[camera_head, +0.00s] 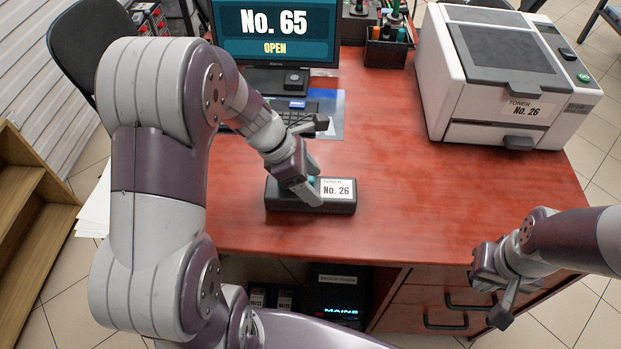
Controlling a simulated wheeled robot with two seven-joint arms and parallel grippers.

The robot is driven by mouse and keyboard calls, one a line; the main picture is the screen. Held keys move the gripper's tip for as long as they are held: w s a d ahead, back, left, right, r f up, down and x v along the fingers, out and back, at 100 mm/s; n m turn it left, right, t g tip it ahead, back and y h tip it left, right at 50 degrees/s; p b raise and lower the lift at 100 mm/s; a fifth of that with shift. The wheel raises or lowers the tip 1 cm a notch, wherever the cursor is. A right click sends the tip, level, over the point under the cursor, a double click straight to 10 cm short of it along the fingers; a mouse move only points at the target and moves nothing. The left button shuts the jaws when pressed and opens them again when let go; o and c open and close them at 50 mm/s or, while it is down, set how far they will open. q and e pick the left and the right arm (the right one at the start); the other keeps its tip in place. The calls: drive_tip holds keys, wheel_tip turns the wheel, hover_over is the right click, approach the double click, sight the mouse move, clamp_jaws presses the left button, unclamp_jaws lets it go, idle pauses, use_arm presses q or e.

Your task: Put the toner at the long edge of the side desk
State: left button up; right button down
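The toner (284,201), a long black cartridge with a white label reading "TONER No. 26", lies flat on the red-brown desk (400,190), near its front edge. My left gripper (312,184) reaches down over the middle of the toner, just left of the label. A bit of teal shows between its fingers. The fingers overlap the toner in this view, and I cannot tell whether they are closed on it. My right gripper (482,272) hangs at the desk's front right, apart from the toner, and its finger gap is unclear. No separate side desk can be made out.
A printer (500,70) labelled "No. 26" stands at the back right. A monitor (275,30) reading "No. 65 OPEN", a keyboard (293,112) and a dark organizer (387,50) stand at the back. Drawers (440,295) are below. A wooden shelf (30,205) is at far left. The desk's middle right is clear.

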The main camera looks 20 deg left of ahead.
use_arm(q)
drive_tip(key=o, duration=0.4)
drive_tip(key=shift+o, duration=0.2)
drive_tip(key=shift+r, duration=0.25)
drive_tip(key=p+v, duration=0.2)
drive_tip(key=v, duration=0.9)
drive_tip(key=shift+a+r, duration=0.25)
drive_tip(key=shift+r, duration=0.05)
